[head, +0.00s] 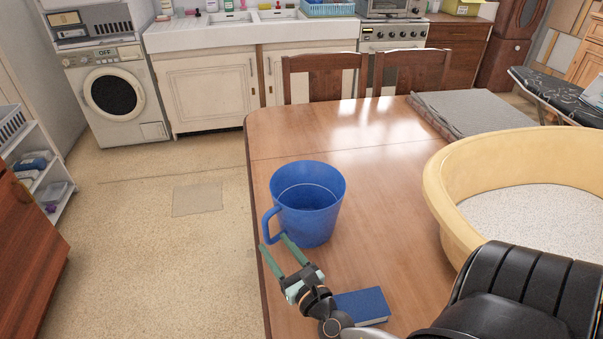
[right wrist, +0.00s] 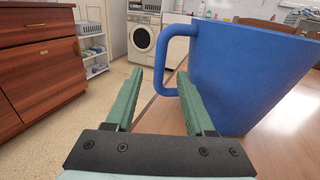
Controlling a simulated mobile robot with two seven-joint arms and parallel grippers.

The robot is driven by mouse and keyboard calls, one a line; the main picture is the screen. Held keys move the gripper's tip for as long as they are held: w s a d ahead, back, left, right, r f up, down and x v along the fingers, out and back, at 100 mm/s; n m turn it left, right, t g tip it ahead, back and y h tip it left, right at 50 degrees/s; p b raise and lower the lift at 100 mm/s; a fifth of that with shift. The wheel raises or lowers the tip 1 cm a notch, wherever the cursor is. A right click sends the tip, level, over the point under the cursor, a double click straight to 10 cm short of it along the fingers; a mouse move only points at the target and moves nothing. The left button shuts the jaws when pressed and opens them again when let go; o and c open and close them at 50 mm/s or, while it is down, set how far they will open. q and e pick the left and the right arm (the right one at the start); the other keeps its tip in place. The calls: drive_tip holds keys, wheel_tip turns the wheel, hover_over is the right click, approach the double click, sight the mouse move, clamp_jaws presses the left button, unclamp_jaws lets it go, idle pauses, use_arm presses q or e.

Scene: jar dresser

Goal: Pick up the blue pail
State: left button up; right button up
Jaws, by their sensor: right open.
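The blue pail (head: 308,212) stands upright on the wooden table, near the table's left edge. Its handle (head: 267,225) is a loop on the left side, toward my right gripper. My right gripper (head: 275,246) is open, with green fingers just in front of and below the handle in the head view. In the right wrist view, the pail (right wrist: 245,75) fills the right side and its handle (right wrist: 165,55) shows beyond and between the fingertips (right wrist: 158,82). I cannot tell whether a finger touches the pail. My left gripper is not in view.
The wooden table (head: 385,150) has clear room behind the pail. A blue book (head: 362,306) lies beside my right arm. Two chairs (head: 325,75) stand behind the table.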

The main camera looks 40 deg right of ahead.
drive_tip(key=w, duration=0.2)
drive_tip(key=w+d, duration=0.1)
drive_tip(key=w, duration=0.2)
drive_tip(key=w+p, duration=0.1)
drive_tip(key=w, duration=0.2)
drive_tip(key=shift+w+d, duration=0.2)
clamp_jaws()
drive_tip(key=shift+r, duration=0.1)
idle(1.2)
